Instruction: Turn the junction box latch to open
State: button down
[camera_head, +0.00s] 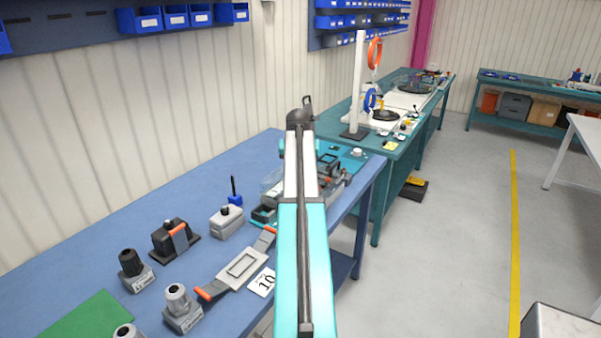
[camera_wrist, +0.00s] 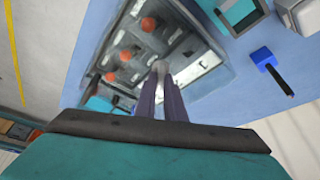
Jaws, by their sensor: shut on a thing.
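The junction box (camera_wrist: 200,68) appears to be the grey open-faced box that fills the upper middle of the wrist view, with round orange-red parts and grey fittings inside. My gripper (camera_wrist: 160,72) reaches into it with two dark fingers close together. The fingertips are shut on a small pale grey piece, which appears to be the latch (camera_wrist: 161,66); its turn angle is too small to read. In the head view my teal and white arm hides the gripper and part of the box (camera_head: 332,172) on the far end of the blue bench.
The blue bench (camera_head: 75,238) carries a grey plate with orange handles (camera_head: 240,268), a card (camera_head: 262,282) marked 10, and several grey and black fittings. A blue holder with a dark pin (camera_head: 235,199) stands near the box.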

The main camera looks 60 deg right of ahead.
jog(key=m, duration=0.2)
jog(key=m+g, duration=0.1)
jog(key=m, duration=0.1)
jog(key=m+g+b, duration=0.1)
jog(key=m, duration=0.1)
jog(key=shift+w+h, duration=0.25)
jog(key=shift+h, duration=0.05)
dwell(0.4)
jog(key=c, duration=1.8)
grip_release()
jog(key=shift+c, duration=0.2)
jog(key=shift+a+r, duration=0.1)
jog(key=shift+r, duration=0.05)
jog(key=b+v, duration=0.3)
jog(key=v, duration=1)
jog(key=shift+w+r, duration=0.2)
jog(key=shift+r, duration=0.05)
